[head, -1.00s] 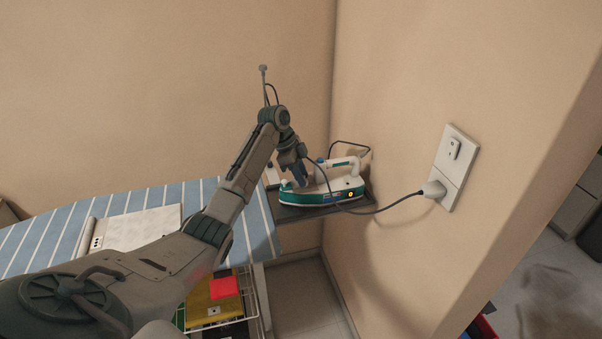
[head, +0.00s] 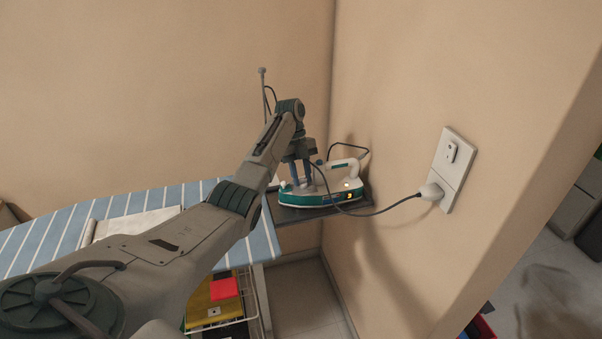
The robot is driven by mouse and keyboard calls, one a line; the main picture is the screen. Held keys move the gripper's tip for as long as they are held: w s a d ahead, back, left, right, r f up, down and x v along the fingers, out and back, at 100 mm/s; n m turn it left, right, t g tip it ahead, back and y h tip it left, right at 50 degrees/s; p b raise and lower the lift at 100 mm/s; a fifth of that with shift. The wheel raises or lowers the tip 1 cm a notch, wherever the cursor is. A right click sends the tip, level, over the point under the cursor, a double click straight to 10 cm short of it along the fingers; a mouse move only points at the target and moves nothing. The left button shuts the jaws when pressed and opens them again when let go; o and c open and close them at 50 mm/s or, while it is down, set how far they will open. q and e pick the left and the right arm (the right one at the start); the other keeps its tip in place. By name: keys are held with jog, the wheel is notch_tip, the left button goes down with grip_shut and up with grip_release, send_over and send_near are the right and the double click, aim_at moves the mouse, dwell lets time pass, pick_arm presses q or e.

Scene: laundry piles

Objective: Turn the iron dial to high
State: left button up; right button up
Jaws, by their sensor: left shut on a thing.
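The white and teal iron (head: 322,198) sits on the dark rest at the right end of the ironing board. My left gripper (head: 302,184) points straight down onto the top of the iron, in front of its handle (head: 346,165). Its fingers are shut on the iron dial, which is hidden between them. The dial's setting cannot be read. Small orange lights glow near the iron's rear. My right gripper is not in view.
The iron's cord runs to a plug in the wall outlet (head: 451,168) at the right. The wall corner stands close behind the iron. The striped ironing board (head: 262,240) holds a folded pale cloth (head: 138,222). A wire rack with coloured items is below.

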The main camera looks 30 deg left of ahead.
pick_arm(q)
jog(key=shift+w+d+m+g+y+p, duration=0.1)
jog(key=shift+m+g+y+p, duration=0.3)
jog(key=shift+m, duration=1.1)
jog(key=o, duration=1)
jog(key=shift+c, duration=0.2)
